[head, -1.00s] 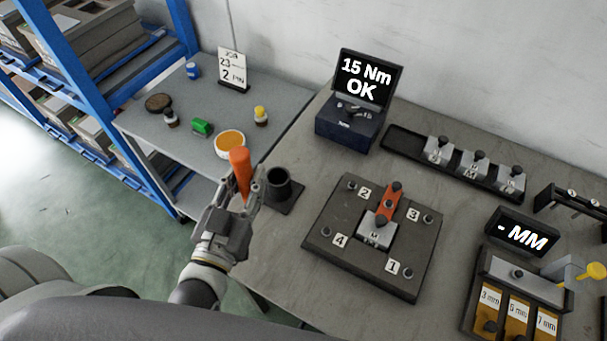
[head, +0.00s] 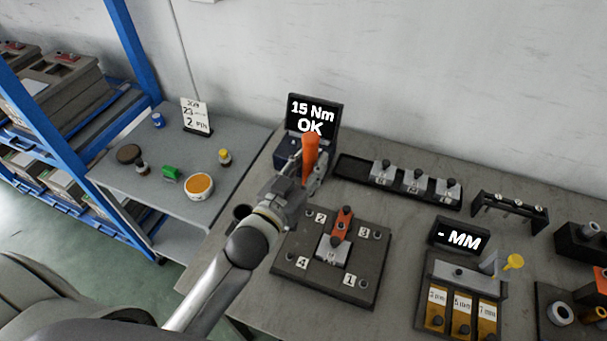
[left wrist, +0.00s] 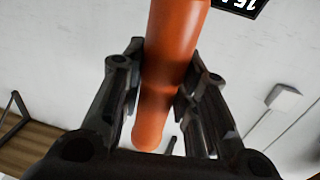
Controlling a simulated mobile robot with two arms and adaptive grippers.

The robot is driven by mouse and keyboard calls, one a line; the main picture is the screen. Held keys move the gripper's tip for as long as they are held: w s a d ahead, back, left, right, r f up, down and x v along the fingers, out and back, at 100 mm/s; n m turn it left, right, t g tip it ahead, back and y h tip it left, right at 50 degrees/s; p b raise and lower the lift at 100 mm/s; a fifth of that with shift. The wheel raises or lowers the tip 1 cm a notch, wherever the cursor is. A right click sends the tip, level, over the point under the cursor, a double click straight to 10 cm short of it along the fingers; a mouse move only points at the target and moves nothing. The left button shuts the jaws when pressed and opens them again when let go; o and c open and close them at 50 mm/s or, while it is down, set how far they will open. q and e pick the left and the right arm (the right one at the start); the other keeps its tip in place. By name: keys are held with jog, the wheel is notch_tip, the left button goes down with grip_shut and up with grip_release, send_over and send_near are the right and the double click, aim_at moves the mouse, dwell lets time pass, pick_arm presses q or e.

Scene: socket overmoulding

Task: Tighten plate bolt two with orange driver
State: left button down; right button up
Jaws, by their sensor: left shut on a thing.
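My left gripper (head: 300,178) is shut on the orange driver (head: 310,155), held upright in front of the torque display box (head: 313,118), which reads "15 Nm OK". The left wrist view shows the orange handle (left wrist: 165,80) between both fingers. The dark plate (head: 290,262) lies on the bench below and to the right of the gripper, with corner bolts beside labels 1 to 4. Bolt two is near label 2 (head: 320,217), at the far left corner; the gripper and arm are close to it in the picture. An orange clamp (head: 341,222) and a metal block (head: 331,248) sit mid-plate. My right gripper is out of view.
A dark tray (head: 350,168) with several metal blocks stands behind the plate. A "- MM" display (head: 459,238) and a labelled bin rack (head: 424,295) are on the right. A side table (head: 232,143) on the left holds a bowl (head: 199,186) and small items. A dark holder cup (head: 241,212) is partly hidden.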

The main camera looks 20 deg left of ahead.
pick_arm(q)
jog(key=shift+w+d+r, duration=0.1)
jog(key=shift+w+r, duration=0.05)
jog(key=shift+f+b, duration=0.65)
jog(key=shift+f, duration=0.6)
jog(key=shift+f+b, duration=1.5)
jog(key=shift+f, duration=0.8)
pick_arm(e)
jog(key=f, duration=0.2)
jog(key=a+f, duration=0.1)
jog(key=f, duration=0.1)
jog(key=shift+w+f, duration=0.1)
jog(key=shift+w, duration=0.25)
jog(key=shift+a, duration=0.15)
pick_arm(q)
jog(key=shift+p, duration=0.7)
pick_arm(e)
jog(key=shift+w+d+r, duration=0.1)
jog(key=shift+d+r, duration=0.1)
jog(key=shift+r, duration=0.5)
pick_arm(q)
jog(key=shift+f, duration=0.3)
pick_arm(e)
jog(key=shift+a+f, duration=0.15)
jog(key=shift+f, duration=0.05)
